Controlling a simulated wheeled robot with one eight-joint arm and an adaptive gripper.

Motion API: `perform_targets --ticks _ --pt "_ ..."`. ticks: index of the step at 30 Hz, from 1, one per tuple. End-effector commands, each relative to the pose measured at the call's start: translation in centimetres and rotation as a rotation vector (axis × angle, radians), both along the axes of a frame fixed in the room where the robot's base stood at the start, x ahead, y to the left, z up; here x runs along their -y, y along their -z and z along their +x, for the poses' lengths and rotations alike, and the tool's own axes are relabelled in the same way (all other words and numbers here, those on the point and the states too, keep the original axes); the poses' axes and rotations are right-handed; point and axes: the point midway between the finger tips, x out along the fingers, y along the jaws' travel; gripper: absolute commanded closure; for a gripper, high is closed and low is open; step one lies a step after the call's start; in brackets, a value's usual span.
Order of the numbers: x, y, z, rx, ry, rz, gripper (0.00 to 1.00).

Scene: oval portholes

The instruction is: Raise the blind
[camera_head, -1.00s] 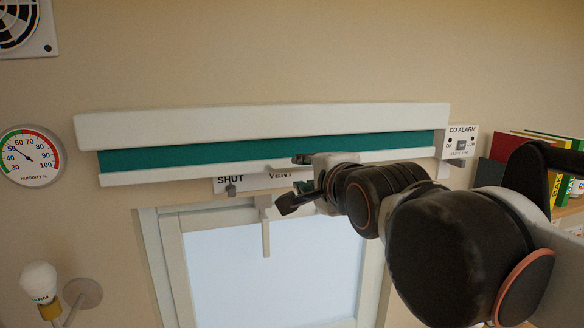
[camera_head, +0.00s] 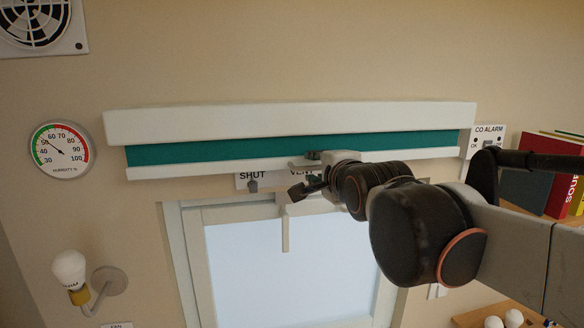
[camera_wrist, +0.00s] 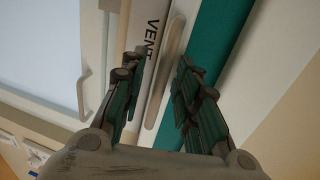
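The blind is a green fabric strip (camera_head: 220,151) below a long white headbox (camera_head: 290,120), with a white bottom rail (camera_head: 190,171) along its lower edge. It covers only a narrow band above the window (camera_head: 330,255). A pale pull bar (camera_wrist: 166,72) shows on the rail side in the wrist view. My gripper (camera_head: 304,174) is at the rail, near its middle. In the wrist view my gripper (camera_wrist: 158,98) is open, with one finger on each side of the pull bar. I see gaps beside the bar; contact is not clear.
A label strip reading SHUT and VENT (camera_head: 252,179) sits just below the rail, above the window handle (camera_head: 285,230). A CO alarm (camera_head: 488,136) is close to the blind's right end. A wall lamp (camera_head: 75,272) and a humidity dial (camera_head: 62,150) are at the left.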

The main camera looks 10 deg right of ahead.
Motion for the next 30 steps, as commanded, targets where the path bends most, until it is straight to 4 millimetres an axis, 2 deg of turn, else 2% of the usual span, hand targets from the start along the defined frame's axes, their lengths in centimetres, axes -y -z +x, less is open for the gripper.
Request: perform_targets --ticks 1,3,4,11,18,25,26,27,28,30 --pt "0.0 0.0 0.0 0.000 0.000 0.000 0.80" --pt "0.0 0.0 0.0 0.000 0.000 0.000 0.96" --pt "0.0 0.0 0.0 0.000 0.000 0.000 1.00" --pt "0.0 -0.2 0.0 0.000 0.000 0.000 1.00" --pt "0.0 -2.8 0.0 0.000 0.000 0.000 1.00" --pt "0.0 -2.6 0.0 0.000 0.000 0.000 1.00" --pt "0.0 -2.5 0.0 0.000 0.000 0.000 0.85" --pt "0.0 -2.5 0.0 0.000 0.000 0.000 0.76" --pt "0.0 -2.5 0.0 0.000 0.000 0.000 0.71" --pt "0.0 -2.5 0.0 0.000 0.000 0.000 0.71"
